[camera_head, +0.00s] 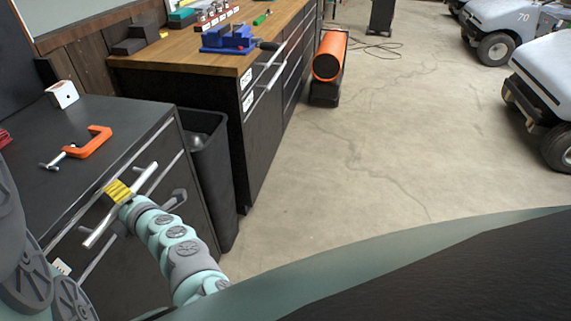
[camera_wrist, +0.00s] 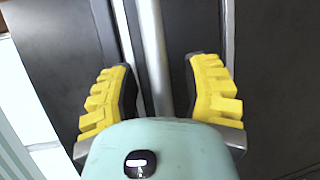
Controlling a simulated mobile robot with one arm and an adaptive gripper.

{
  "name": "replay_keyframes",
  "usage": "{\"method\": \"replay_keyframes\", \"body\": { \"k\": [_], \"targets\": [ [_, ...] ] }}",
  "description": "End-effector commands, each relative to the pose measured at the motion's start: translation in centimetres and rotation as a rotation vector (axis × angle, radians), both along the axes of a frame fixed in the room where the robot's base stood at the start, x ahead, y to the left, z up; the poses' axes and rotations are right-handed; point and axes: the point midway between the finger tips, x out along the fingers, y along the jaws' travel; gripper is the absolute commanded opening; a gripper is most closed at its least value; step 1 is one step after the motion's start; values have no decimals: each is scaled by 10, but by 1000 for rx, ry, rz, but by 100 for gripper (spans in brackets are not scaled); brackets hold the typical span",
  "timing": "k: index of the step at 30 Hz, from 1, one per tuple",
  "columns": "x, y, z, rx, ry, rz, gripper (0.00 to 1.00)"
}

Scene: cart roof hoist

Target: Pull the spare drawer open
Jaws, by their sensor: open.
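The dark cabinet (camera_head: 95,115) at the left has drawers with silver bar handles, and no label I can read says which is the spare drawer. My gripper (camera_head: 119,191) with its yellow fingers is at the upper bar handle (camera_head: 147,177). In the wrist view, my gripper (camera_wrist: 160,80) is open, with one yellow finger on each side of the silver bar (camera_wrist: 154,55). The bar runs between the fingers with a gap on both sides, closer to the right finger. The drawer front behind it looks shut. My arm hides part of the drawer front.
An orange clamp (camera_head: 88,142) and a white block (camera_head: 62,94) lie on the cabinet top. A black bin (camera_head: 207,165) stands right of the cabinet, beside a wooden-topped workbench (camera_head: 190,58) with a blue vise (camera_head: 228,40). Open concrete floor (camera_head: 370,140) lies to the right.

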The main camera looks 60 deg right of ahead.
Motion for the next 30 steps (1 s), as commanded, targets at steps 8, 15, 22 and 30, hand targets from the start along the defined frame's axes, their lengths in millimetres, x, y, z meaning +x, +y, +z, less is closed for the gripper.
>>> {"method": "replay_keyframes", "body": {
  "k": [8, 15, 22, 30],
  "targets": [
    [0, 1, 0, -1, 0, 2, 49],
    [0, 0, 0, 0, 0, 1, 24],
    [0, 0, 0, 0, 0, 1, 0],
    [0, 0, 0, 0, 0, 0, 0]
  ]
}}
